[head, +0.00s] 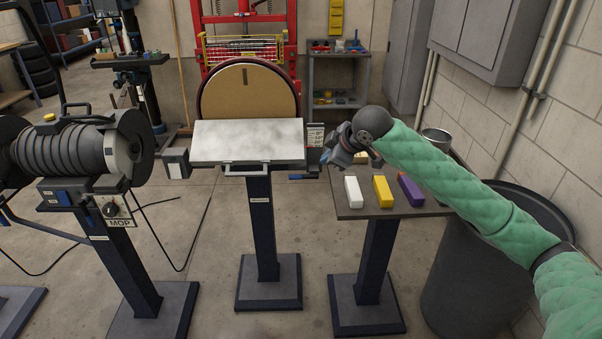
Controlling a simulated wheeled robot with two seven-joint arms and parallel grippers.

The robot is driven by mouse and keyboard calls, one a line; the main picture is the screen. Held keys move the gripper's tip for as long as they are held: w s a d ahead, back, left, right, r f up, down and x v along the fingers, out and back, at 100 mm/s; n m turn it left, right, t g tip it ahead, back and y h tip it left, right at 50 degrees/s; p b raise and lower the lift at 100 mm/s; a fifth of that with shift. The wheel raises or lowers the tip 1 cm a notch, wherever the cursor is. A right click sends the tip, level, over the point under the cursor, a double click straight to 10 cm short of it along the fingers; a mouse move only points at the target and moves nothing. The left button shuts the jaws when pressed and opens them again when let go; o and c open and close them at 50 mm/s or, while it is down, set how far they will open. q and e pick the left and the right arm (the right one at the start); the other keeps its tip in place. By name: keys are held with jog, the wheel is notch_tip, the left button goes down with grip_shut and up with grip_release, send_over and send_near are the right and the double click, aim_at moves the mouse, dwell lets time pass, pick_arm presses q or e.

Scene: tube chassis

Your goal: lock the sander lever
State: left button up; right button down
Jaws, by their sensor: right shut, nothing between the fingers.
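The disc sander stands at the centre, with a round brown disc (248,88) behind a pale metal table (248,142). A small dark lever with a blue part (303,176) sticks out at the right side under the table; it looks roughly level, and I cannot tell whether it is locked. My right gripper (330,156) is shut and empty, just right of the table's right edge and a little above and right of the lever. It looks apart from the lever. My left gripper is not in view.
A small stand (378,211) at right holds white, yellow and purple blocks under my right arm. A dark bin (475,270) stands at the far right. A grinder-like machine (75,150) on a post is at left. A red frame (292,30) rises behind the sander.

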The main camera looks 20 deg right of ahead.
aim_at(291, 176)
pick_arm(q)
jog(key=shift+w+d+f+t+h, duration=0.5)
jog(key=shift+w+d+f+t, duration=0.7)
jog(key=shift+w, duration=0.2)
pick_arm(e)
jog(key=shift+w+r+n+g+y, duration=0.15)
jog(key=shift+r+n+g+y, duration=0.35)
jog(key=shift+r+n+y, duration=0.5)
jog(key=shift+w+r+n+g+y, duration=0.1)
jog(key=shift+r+n+g+y, duration=0.45)
jog(key=shift+n+y, duration=0.8)
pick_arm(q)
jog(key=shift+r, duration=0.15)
pick_arm(e)
jog(key=shift+f, duration=0.1)
